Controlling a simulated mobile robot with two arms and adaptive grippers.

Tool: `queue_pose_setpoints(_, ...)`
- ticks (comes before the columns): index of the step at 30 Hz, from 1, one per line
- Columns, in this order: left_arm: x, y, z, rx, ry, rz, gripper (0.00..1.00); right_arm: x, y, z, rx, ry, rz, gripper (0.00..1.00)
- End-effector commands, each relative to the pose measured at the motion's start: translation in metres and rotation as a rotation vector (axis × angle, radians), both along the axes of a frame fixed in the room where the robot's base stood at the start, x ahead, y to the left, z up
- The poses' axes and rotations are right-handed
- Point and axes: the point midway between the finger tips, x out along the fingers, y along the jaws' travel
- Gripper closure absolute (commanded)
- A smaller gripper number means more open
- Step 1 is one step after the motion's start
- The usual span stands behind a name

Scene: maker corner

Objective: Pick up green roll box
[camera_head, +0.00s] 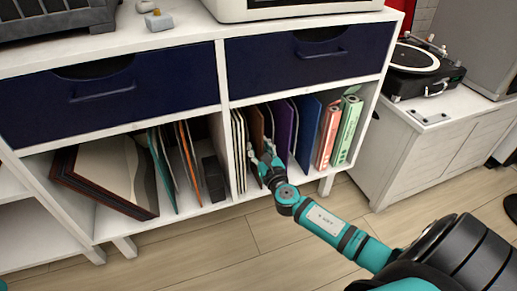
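A light green box (346,131) stands upright at the right end of the right-hand open compartment. It looks like the green roll box. A salmon-coloured box (327,136) of similar shape stands right beside it on the left. My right gripper (263,153) is at the front of the same compartment, left of the green box, before brown and purple upright folders. Its fingers look spread apart, with nothing visible between them. The gripper is clearly apart from the green box. My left gripper is not in view.
The white shelf unit (222,90) has two dark blue drawers above the open compartments. Upright folders (305,130) fill the space between gripper and boxes. A divider stands left of the gripper. A record player (418,65) sits on the cabinet at right. Floor in front is clear.

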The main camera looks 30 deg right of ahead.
Motion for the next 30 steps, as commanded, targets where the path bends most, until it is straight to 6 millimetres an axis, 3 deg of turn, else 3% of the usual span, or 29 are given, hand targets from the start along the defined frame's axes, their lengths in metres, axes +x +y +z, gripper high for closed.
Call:
queue_pose_setpoints(7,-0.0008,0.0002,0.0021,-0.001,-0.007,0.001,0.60,0.0002,0.0001,0.0001,0.000,0.000,0.000,0.66)
queue_pose_setpoints(15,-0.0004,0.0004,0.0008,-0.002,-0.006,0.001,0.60,0.0000,0.0001,0.0001,0.000,0.000,0.000,1.00)
queue_pose_setpoints(30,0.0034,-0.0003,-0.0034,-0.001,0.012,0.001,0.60,0.0003,-0.0009,-0.0001,0.000,0.000,0.000,1.00)
